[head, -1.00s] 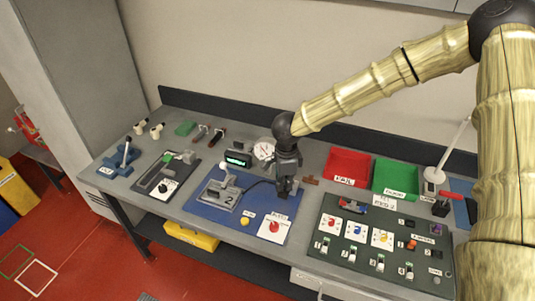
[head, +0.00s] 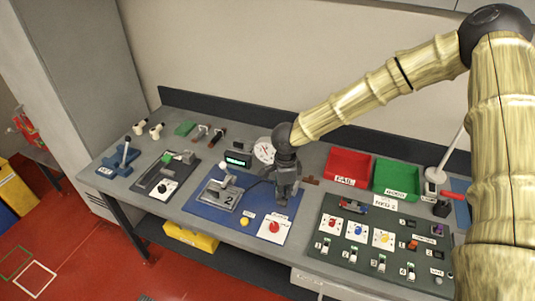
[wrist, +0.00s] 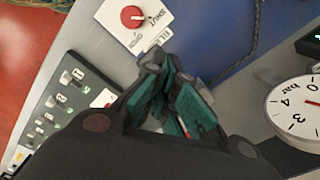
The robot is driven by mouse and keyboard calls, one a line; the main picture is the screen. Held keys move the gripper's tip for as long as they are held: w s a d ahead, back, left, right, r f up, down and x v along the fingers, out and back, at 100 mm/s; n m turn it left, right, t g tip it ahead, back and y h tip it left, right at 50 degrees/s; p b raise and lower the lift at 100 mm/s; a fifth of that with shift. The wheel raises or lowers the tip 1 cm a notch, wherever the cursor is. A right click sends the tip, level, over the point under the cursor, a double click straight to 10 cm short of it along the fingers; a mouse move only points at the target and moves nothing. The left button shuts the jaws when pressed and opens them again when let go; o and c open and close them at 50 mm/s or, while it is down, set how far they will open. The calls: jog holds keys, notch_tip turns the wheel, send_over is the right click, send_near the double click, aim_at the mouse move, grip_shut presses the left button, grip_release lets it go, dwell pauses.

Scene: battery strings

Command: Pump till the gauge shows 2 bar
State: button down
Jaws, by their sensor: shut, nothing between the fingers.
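The round white gauge (head: 264,150) stands at the back of the bench, behind and left of my gripper in the head view. In the wrist view part of its dial (wrist: 292,122) shows at the right edge, turned, with "bar" and numbers. A bit of red shows on it, but I cannot read the value. A blue device with an upright lever (head: 124,158) is at the bench's far left; I cannot tell whether it is the pump. My gripper (head: 285,199) is shut and empty above the blue mat (head: 262,206). Its teal-padded fingers (wrist: 172,80) show in the wrist view.
A grey fixture marked 2 (head: 219,195), a yellow button (head: 244,221) and a red knob (head: 273,227) are on the blue mat. A dark switch panel (head: 335,255) lies right. Red (head: 347,166) and green (head: 396,178) bins stand behind.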

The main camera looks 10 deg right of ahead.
jog(key=shift+s+a+f+b, duration=0.15)
jog(key=shift+f+b, duration=0.35)
jog(key=shift+f, duration=1.1)
notch_tip(320, 180, up, 3)
jog(key=p, duration=0.3)
jog(key=shift+f, duration=0.1)
jog(key=shift+w+d+r, duration=0.1)
jog(key=shift+w+r, duration=0.05)
jog(key=shift+r, duration=1.05)
jog(key=shift+w+d+r, duration=0.15)
jog(key=shift+r, duration=1.05)
jog(key=shift+w+d+r, duration=0.1)
jog(key=shift+w+r, duration=0.05)
jog(key=shift+r, duration=1.05)
